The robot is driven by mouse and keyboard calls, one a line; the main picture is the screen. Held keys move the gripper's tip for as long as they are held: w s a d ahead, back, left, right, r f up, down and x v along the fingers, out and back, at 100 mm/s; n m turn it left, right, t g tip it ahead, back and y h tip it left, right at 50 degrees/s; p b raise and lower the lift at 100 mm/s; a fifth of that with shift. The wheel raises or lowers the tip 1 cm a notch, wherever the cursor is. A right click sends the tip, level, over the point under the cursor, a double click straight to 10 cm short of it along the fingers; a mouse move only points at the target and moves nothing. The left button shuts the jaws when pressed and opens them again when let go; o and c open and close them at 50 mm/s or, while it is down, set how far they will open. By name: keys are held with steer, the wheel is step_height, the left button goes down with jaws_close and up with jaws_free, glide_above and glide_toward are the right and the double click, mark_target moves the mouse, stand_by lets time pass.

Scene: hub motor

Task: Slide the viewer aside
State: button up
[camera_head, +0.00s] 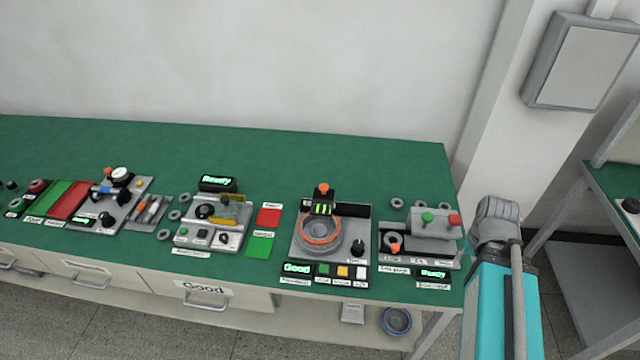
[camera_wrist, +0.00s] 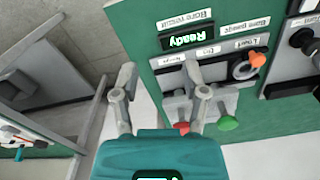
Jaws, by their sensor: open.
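No part is labelled as the viewer that I can read. An orange ring (camera_head: 320,231) on a black upright with an orange knob stands over a grey round part in the middle station; I cannot tell whether this is the viewer. My gripper (camera_wrist: 159,68) is open and empty in the wrist view, near the table's right end. Its right finger overlaps the grey block with the red knob (camera_wrist: 182,127) and green knob (camera_wrist: 228,123) in the picture; contact cannot be told. The fingers are not clearly visible in the head view.
The right station has a lit "Ready" display (camera_wrist: 187,40), a gauge ring and an orange knob (camera_wrist: 257,59). The green table (camera_head: 300,160) is clear along the back. Several other stations stand to the left. Another table stands at the far right.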

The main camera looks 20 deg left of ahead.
steer(key=o, duration=0.3)
steer(key=shift+w, duration=0.15)
steer(key=w+a+r+n+p, duration=0.3)
steer(key=w+a+n, duration=0.45)
steer(key=a, duration=0.35)
steer(key=w+a+r+n+p, duration=0.3)
steer(key=w+a+n, duration=0.3)
steer(key=a+n, duration=0.3)
steer(key=w+a+r+n+p, duration=0.1)
steer(key=a+n, duration=0.5)
steer(key=a, duration=0.6)
steer(key=w+a+r+n+p, duration=0.2)
steer(key=a+n, duration=0.5)
steer(key=a, duration=0.5)
steer(key=shift+w+a+r, duration=0.15)
steer(key=shift+w+r, duration=0.15)
steer(key=shift+w, duration=0.05)
steer(key=shift+f, duration=0.1)
